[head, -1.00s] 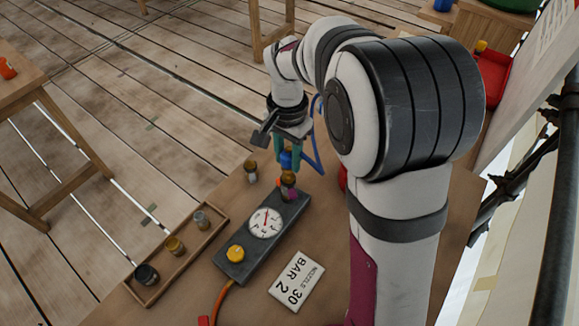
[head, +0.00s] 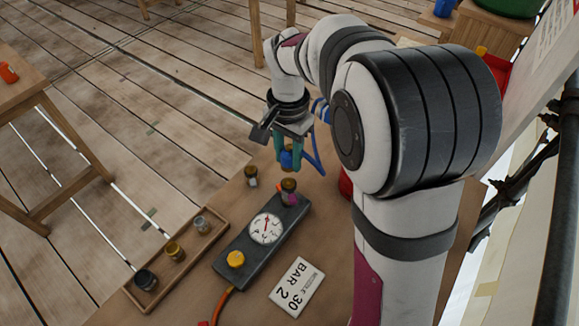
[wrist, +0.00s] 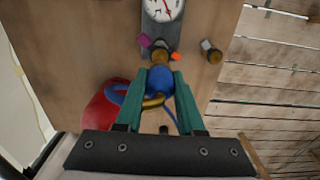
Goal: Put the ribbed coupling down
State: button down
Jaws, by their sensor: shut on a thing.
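My gripper (head: 289,160) is shut on the blue coupling (head: 286,160), which has a blue hose on it. The wrist view shows the coupling (wrist: 160,80) between the two green fingers, with a brass curved part on its near side. Its ribs are too small to make out. In the head view it hangs just behind the end of the grey gauge box (head: 240,262). There a brass-topped fitting (head: 289,190) with pink and orange marks stands upright. The head view shows a gap between coupling and fitting; the wrist view overlaps them.
A small brass-topped nozzle (head: 251,177) stands left of the fitting. A wooden tray (head: 188,257) with three nozzles lies at the left table edge. A white sign (head: 297,288) lies right of the gauge box. A red object (wrist: 104,115) sits beside the hose.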

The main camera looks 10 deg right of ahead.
jog(key=w+a+f, duration=0.1)
jog(key=w+f, duration=0.3)
jog(key=w, duration=0.4)
jog(key=w+f, duration=0.3)
jog(key=w, duration=0.6)
jog(key=f, duration=0.7)
jog(key=w+f, duration=0.1)
jog(key=f, duration=0.3)
jog(key=shift+f, duration=0.2)
jog(key=shift+f, duration=0.1)
jog(key=c, duration=0.5)
grip_release()
